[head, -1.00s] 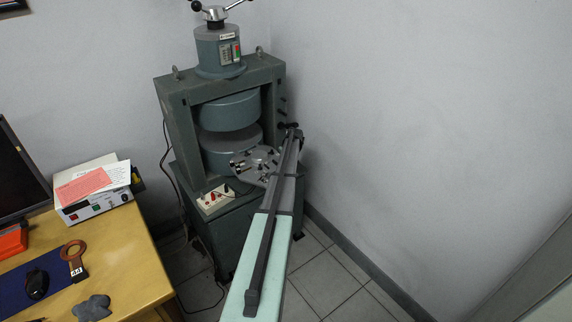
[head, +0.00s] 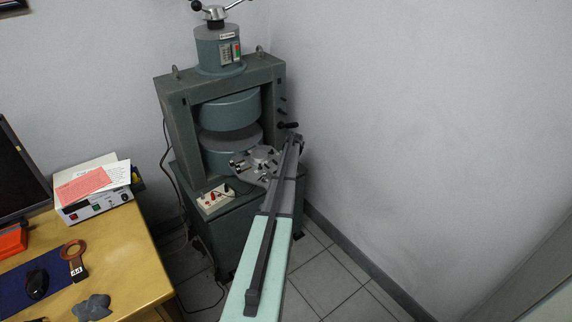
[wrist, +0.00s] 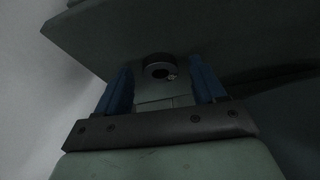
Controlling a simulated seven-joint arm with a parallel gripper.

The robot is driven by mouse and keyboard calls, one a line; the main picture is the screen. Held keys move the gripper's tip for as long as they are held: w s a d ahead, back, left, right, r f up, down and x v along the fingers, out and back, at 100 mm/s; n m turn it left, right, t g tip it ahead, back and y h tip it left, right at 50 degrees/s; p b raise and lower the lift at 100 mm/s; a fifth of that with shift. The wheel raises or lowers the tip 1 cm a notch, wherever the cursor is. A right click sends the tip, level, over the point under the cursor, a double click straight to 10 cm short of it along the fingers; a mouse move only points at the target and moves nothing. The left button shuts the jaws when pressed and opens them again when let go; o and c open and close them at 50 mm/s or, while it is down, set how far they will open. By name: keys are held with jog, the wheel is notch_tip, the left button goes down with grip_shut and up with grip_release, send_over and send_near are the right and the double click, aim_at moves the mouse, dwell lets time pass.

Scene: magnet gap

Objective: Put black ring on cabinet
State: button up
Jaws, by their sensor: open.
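In the wrist view, a small black ring (wrist: 156,58) shows beyond and between the two blue fingers of my gripper (wrist: 161,68). The fingers stand apart on either side of the ring, with visible space between. A small shiny spot shows at the ring's lower right edge. What the ring rests on is too dark to tell. In the head view I cannot make out the black ring or the fingers. The grey-green cabinet-like base (head: 245,232) stands under the large magnet (head: 228,110).
A wooden desk (head: 125,255) at left holds a copper-coloured ring with a handle (head: 73,255), a dark mouse (head: 36,283), a grey lump (head: 92,307) and a white instrument box (head: 95,205). A red-socketed panel (head: 215,198) is on the base. Tiled floor is free at right.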

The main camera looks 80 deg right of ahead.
jog(key=v, duration=1.2)
jog(key=shift+r, duration=0.15)
dwell(1.1)
